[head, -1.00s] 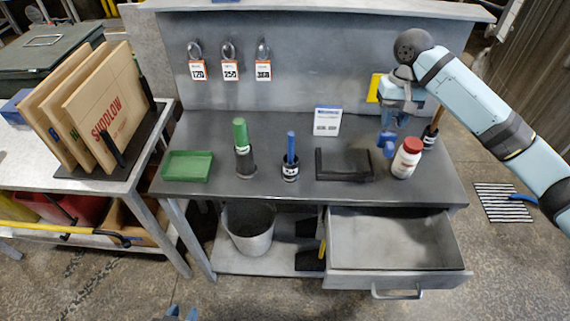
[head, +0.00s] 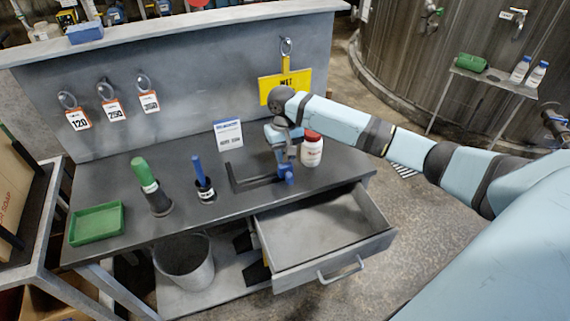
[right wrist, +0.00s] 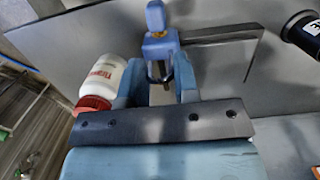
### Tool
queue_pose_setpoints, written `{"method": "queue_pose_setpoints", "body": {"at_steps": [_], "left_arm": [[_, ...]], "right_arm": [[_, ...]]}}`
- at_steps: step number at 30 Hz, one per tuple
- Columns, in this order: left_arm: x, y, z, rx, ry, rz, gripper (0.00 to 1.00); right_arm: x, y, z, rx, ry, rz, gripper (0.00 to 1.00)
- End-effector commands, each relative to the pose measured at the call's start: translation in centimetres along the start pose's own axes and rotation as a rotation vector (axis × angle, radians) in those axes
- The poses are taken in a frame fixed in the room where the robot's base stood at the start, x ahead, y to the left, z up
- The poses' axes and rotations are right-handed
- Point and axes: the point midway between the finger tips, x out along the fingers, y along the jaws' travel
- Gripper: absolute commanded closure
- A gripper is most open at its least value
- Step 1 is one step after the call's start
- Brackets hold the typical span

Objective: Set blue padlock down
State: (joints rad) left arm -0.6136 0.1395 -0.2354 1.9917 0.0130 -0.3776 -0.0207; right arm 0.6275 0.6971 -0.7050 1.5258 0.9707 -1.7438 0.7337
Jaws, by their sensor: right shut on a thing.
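The blue padlock (head: 287,175) hangs below my right gripper (head: 285,158) in the head view, over the right part of the grey bench. In the right wrist view the padlock (right wrist: 160,46) sticks out beyond the fingertips of my right gripper (right wrist: 160,80), which is shut on its narrow dark part. The padlock is beside the black angled frame (head: 240,184) on the bench; I cannot tell whether it touches the bench top. My left gripper is out of view.
A white bottle with a red cap (head: 312,151) stands close to my right gripper. A blue-handled tool in a black holder (head: 204,188), a green-handled one (head: 150,188) and a green tray (head: 97,223) are further left. The drawer (head: 325,240) is pulled out in front.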

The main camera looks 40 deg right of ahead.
Motion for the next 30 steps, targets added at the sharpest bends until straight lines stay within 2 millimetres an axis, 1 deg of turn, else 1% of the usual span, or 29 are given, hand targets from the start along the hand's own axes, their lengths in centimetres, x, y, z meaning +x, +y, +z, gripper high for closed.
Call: {"method": "queue_pose_setpoints", "body": {"at_steps": [5,12,14,23,24,26,27,30], "left_arm": [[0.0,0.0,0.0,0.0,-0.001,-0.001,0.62],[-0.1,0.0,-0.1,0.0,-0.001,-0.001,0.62],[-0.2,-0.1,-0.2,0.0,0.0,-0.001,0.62],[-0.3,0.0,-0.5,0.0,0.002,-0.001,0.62],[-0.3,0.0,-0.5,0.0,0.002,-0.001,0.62],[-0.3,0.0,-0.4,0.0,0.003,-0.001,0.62],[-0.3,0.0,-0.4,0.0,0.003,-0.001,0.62],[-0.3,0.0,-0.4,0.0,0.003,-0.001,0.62]], "right_arm": [[1.2,0.0,-0.1,0.0,-0.002,0.0,1.0],[4.5,-0.1,-0.5,0.0,-0.001,0.0,1.0],[4.8,0.0,-0.6,0.0,0.0,0.0,1.0],[5.0,0.0,-0.6,0.0,-0.001,0.0,1.0],[5.1,0.0,-0.6,0.0,-0.001,0.0,0.69],[5.1,0.0,-0.6,0.0,-0.001,0.0,0.55],[5.1,0.0,-0.6,0.0,-0.001,0.0,0.46],[5.1,0.0,-0.6,0.0,-0.001,0.0,0.46]]}}
